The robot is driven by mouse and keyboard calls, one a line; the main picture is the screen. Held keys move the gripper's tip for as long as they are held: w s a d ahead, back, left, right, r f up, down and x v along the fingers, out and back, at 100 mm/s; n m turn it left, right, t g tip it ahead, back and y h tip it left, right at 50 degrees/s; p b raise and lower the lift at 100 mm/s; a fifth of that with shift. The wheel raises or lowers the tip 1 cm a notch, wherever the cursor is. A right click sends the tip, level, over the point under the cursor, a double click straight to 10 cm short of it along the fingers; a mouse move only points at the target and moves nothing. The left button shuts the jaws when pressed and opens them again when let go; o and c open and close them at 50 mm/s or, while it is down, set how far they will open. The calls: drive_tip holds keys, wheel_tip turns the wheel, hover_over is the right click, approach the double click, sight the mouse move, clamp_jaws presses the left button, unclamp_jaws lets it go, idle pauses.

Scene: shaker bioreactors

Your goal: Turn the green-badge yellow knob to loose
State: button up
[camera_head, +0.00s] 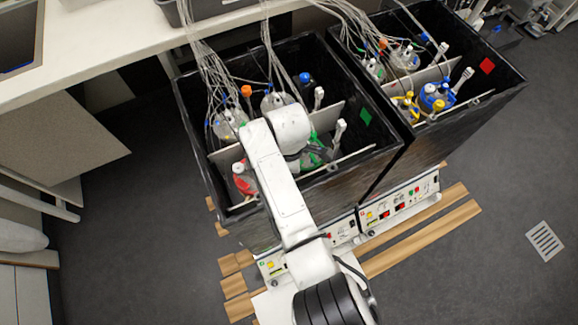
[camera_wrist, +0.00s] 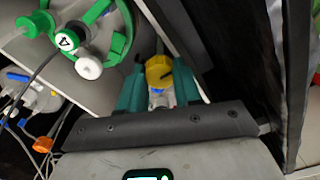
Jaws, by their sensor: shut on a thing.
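The yellow knob (camera_wrist: 158,69) shows in the wrist view, with a dark mark on its right side. My gripper (camera_wrist: 158,84) is shut on it, one teal finger on its left and one on its right. A pale stem shows below the knob, between the fingers. In the head view a green badge (camera_head: 364,117) sits on the inner wall of the left black box (camera_head: 348,195). There my arm hides the gripper and the knob.
A green-capped vessel (camera_wrist: 104,31) with a white cap stands left of my fingers in the wrist view. Tubes and an orange cap (camera_wrist: 43,144) lie lower left. A second black box (camera_head: 455,120) with a red badge (camera_head: 487,66) stands right. Open floor lies farther right.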

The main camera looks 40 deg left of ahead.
drive_tip(key=shift+r, duration=0.1)
drive_tip(key=o, duration=1)
drive_tip(key=shift+o, duration=0.2)
wheel_tip(320, 180, up, 11)
drive_tip(key=shift+s+f, duration=0.1)
drive_tip(key=shift+f, duration=0.15)
